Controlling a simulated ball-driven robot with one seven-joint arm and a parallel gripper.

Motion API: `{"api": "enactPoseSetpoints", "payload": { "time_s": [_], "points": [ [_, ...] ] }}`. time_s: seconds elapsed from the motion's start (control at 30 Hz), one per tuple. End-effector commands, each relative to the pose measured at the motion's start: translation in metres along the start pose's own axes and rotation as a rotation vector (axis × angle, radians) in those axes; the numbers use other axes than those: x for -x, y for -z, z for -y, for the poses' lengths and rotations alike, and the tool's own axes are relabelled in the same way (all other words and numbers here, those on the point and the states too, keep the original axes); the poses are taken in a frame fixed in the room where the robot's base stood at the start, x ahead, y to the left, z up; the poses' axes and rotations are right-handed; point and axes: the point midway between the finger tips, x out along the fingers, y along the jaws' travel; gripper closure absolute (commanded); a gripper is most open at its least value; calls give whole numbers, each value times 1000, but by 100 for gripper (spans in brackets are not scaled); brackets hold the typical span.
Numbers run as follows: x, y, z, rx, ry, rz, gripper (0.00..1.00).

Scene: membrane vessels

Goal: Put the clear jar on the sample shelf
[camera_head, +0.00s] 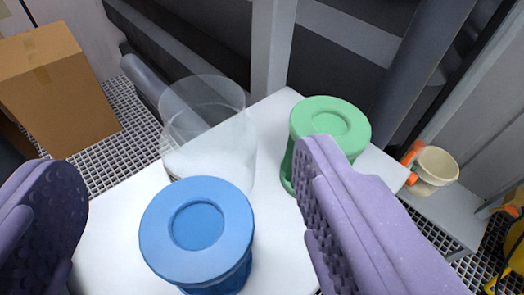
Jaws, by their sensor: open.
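The clear jar (208,130) is a see-through cylinder standing upright at the back of a white tabletop (112,232). My gripper (190,205) is open, with one purple finger at the left edge and the other at centre right. A blue lidded vessel (197,230) stands between the fingers in the picture, in front of the clear jar, and overlaps its lower edge. I cannot tell whether a finger touches anything. A green lidded vessel (330,125) stands to the right of the jar, partly hidden by the right finger. I cannot make out which surface is the sample shelf.
A cardboard box (55,85) is at the upper left, by a grating floor (118,140). A cream cup with an orange handle (436,168) sits on a lower grey surface at right. Grey posts and dark panels stand behind the table. Yellow equipment shows at the right edge.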

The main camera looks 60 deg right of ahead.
Motion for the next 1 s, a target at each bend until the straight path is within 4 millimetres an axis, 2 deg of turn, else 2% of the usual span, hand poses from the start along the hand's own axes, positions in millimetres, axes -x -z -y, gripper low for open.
{"api": "enactPoseSetpoints", "payload": {
  "time_s": [0.27,0.5,0.73,0.77,1.0],
  "points": [
    [-32,-3,-2,-1,-1,-1,20],
    [-70,-5,-3,-2,0,-1,20],
    [-74,-2,-3,-2,2,0,20],
    [-74,-2,-3,-2,2,0,23],
    [-74,-3,-3,-2,2,0,78]
  ]
}}
